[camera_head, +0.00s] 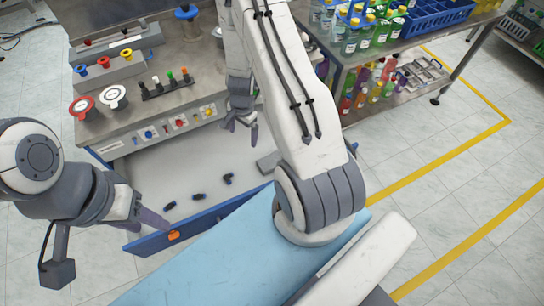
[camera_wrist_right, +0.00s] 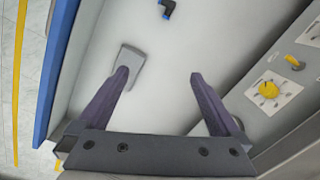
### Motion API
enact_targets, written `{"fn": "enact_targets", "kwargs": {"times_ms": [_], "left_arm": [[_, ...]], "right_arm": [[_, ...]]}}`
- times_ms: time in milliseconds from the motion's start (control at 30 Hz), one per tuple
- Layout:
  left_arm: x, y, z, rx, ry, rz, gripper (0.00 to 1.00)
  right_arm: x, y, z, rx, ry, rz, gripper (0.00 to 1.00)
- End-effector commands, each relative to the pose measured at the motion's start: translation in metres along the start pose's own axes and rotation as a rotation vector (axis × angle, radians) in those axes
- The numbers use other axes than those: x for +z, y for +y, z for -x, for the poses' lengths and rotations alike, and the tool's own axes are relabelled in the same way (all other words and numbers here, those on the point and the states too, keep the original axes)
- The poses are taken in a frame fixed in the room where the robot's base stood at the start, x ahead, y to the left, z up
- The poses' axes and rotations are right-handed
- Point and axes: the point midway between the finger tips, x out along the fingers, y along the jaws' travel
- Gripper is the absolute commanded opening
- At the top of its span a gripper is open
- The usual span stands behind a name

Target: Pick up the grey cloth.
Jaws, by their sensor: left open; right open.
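The grey cloth (camera_head: 267,163) is a small flat grey piece on the white floor of the open drawer, partly hidden by my right arm in the head view. In the right wrist view the cloth (camera_wrist_right: 132,62) lies by the tip of the left-hand finger, which overlaps its lower part. I cannot tell whether they touch. My right gripper (camera_head: 238,122) is open and empty, over the drawer; its spread fingers also show in the right wrist view (camera_wrist_right: 160,76). My left gripper (camera_head: 148,217) is open and empty beside the drawer's blue front.
The open drawer (camera_head: 150,180) has a blue front (camera_head: 215,211) with an orange piece (camera_head: 174,236). Several small dark fittings (camera_head: 198,197) lie in it. A bench (camera_head: 130,122) with buttons and coloured caps stands behind. Bottles (camera_head: 365,38) stand on a shelf at the right.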

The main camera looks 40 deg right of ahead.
Motion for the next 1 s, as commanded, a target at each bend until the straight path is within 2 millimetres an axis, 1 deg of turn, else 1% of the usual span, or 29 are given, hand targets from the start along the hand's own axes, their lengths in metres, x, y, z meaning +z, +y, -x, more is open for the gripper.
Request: {"fn": "enact_targets", "kwargs": {"times_ms": [33, 100, 200, 300, 367, 467, 700, 800, 1000], "left_arm": [[0.000, 0.000, 0.004, 0.000, 0.000, 0.000, 0.50], [0.000, 0.001, 0.006, 0.000, 0.000, 0.000, 0.50], [0.000, 0.001, 0.008, 0.000, 0.000, 0.000, 0.50], [0.000, 0.001, 0.007, 0.000, 0.000, 0.000, 0.50], [0.000, 0.000, 0.003, 0.000, 0.000, 0.000, 0.50], [0.000, -0.001, -0.007, 0.000, 0.000, 0.000, 0.50], [0.002, -0.003, -0.039, 0.000, 0.000, 0.000, 0.50], [0.003, -0.003, -0.046, 0.000, 0.000, 0.000, 0.50], [0.003, -0.004, -0.053, 0.000, 0.000, 0.000, 0.50]], "right_arm": [[-0.021, 0.018, -0.018, 0.020, 0.010, -0.110, 1.00], [-0.041, 0.037, -0.038, 0.034, 0.028, -0.229, 1.00], [-0.058, 0.059, -0.057, 0.050, 0.049, -0.340, 1.00], [-0.066, 0.070, -0.068, 0.059, 0.059, -0.390, 1.00], [-0.068, 0.072, -0.073, 0.061, 0.063, -0.403, 1.00], [-0.069, 0.073, -0.083, 0.060, 0.063, -0.405, 1.00], [-0.070, 0.075, -0.115, 0.059, 0.062, -0.403, 1.00], [-0.070, 0.075, -0.122, 0.059, 0.062, -0.404, 1.00], [-0.071, 0.076, -0.128, 0.059, 0.062, -0.404, 1.00]]}}
